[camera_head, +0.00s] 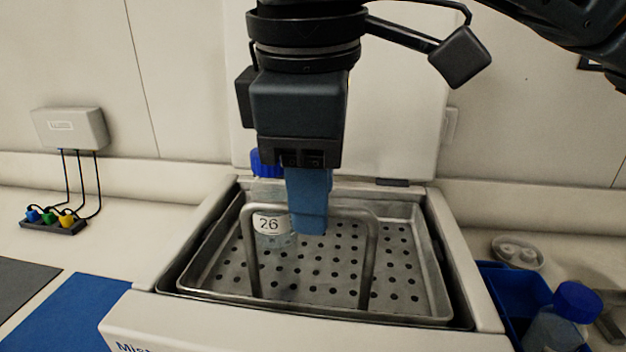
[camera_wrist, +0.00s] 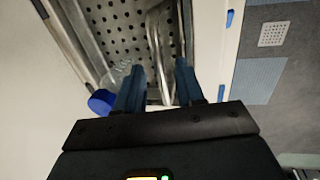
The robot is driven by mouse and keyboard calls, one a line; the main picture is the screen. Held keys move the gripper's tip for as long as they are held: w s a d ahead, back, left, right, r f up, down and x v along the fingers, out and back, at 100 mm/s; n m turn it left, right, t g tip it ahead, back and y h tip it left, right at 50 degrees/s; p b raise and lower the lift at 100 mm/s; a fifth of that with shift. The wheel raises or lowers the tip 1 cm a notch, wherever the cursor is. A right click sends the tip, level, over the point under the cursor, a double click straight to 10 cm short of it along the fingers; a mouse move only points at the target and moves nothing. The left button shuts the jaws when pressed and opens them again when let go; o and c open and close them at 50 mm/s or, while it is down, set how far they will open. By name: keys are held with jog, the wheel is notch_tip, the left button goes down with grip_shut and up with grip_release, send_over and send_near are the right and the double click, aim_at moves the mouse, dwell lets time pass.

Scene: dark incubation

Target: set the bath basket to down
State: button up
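The bath basket (camera_head: 437,285) is a perforated metal tray inside the white bath (camera_head: 470,265), its rim near the level of the bath's opening. Its wire handle (camera_head: 371,255) stands upright and also shows in the wrist view (camera_wrist: 153,40). My gripper (camera_head: 308,228) points down over the handle's top bar, and the near finger hides the bar's middle. In the wrist view my gripper (camera_wrist: 160,92) has its two blue fingers apart, with the handle between them. Whether either finger touches the handle cannot be told.
A clear bottle labelled 26 (camera_head: 268,223) with a blue cap (camera_head: 264,163) stands in the basket, close to the fingers. The bath lid (camera_head: 400,140) is raised behind. A blue bin (camera_head: 515,290) with a blue-capped bottle (camera_head: 577,302) is at the right. A blue mat (camera_head: 70,315) lies left.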

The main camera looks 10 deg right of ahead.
jog(key=shift+c, duration=0.4)
grip_shut()
